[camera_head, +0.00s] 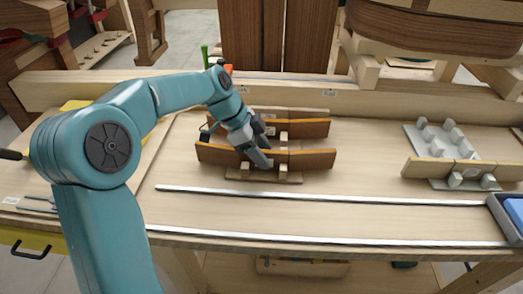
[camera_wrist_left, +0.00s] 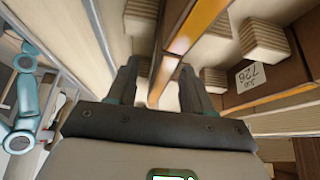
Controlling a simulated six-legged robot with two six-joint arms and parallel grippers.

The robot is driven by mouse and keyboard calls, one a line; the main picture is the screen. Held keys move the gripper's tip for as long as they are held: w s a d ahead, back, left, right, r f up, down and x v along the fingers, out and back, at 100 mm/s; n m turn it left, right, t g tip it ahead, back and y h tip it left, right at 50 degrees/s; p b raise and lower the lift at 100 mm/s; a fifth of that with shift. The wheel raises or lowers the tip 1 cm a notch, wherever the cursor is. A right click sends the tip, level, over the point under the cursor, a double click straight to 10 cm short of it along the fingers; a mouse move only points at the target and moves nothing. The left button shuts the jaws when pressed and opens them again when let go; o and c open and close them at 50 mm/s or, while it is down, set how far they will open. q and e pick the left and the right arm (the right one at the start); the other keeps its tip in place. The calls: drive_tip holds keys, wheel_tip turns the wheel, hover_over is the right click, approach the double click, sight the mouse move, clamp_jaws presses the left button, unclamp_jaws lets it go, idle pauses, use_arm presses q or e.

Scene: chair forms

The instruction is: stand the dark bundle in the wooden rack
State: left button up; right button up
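The dark bundle (camera_head: 312,160), a long curved brown strip stack with an orange upper edge, stands on edge at the front of the wooden rack (camera_head: 262,178), between its light pegs. My left gripper (camera_head: 263,160) is over the middle of it, fingers pointing down and covering part of it. In the left wrist view the bundle (camera_wrist_left: 166,72) runs between the two spread fingers of my left gripper (camera_wrist_left: 160,82). The fingers look open, with the bundle between them; contact is unclear. My right gripper is not in view.
Similar brown strips (camera_head: 305,128) stand just behind. A grey rack (camera_head: 425,132) with light blocks and a paler strip (camera_head: 450,167) are at the right, beside a blue-lined tray (camera_head: 512,212). Metal rails (camera_head: 330,197) cross the bench front. The bench between the racks is clear.

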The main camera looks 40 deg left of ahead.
use_arm(q)
drive_tip(key=shift+r, duration=0.1)
drive_tip(key=p+v, duration=0.1)
drive_tip(key=v, duration=1.5)
